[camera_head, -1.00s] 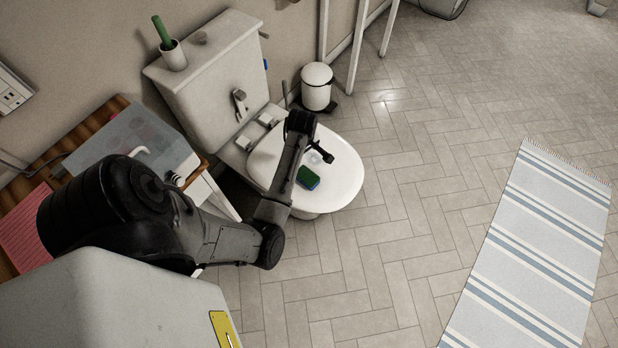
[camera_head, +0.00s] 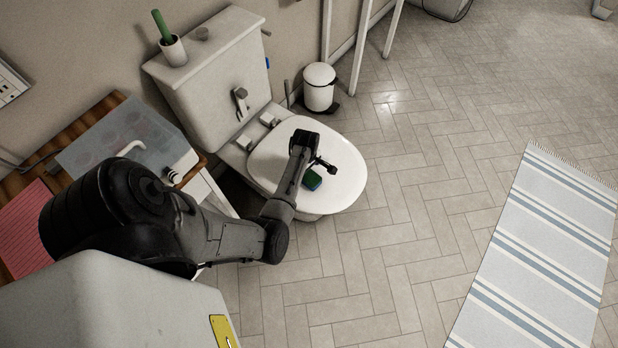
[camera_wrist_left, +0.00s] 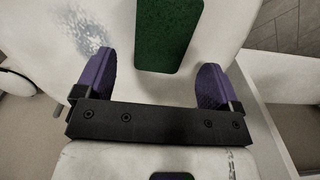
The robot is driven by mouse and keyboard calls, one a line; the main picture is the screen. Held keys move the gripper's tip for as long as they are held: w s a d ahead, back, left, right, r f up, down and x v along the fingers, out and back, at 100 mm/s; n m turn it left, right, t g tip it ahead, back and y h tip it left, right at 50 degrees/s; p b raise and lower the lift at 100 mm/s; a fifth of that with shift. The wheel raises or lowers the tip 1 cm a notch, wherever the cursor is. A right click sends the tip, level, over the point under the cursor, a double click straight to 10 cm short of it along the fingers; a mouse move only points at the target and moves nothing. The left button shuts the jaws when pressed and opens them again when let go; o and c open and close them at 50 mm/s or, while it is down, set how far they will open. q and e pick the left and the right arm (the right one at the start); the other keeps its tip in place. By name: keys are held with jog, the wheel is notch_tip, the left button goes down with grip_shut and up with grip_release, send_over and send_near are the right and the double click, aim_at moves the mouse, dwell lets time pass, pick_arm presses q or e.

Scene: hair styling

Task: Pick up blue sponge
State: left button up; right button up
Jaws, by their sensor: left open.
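The sponge (camera_head: 313,180) lies on the closed white toilet lid (camera_head: 345,186). Its top is dark green and its side is blue. My left gripper (camera_head: 322,165) hangs over the lid, very near the sponge, and the arm partly hides the sponge. In the left wrist view the sponge's green face (camera_wrist_left: 168,35) shows at the top, beyond and between the two purple fingers. The fingers of my left gripper (camera_wrist_left: 157,64) are apart, with nothing between them. My right gripper does not show.
The toilet tank (camera_head: 215,70) stands behind the lid, with a white cup (camera_head: 173,50) on it. A small white bin (camera_head: 319,88) stands beside the toilet. A striped rug (camera_head: 540,260) lies on open floor at right.

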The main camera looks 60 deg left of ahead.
aim_at(309, 178)
pick_arm(q)
jog(key=shift+a+f+b, duration=0.1)
jog(key=shift+f+b, duration=0.2)
jog(key=shift+f, duration=1.75)
jog(key=shift+c, duration=0.3)
jog(key=c, duration=0.9)
jog(key=shift+c, duration=0.2)
jog(key=shift+r, duration=0.1)
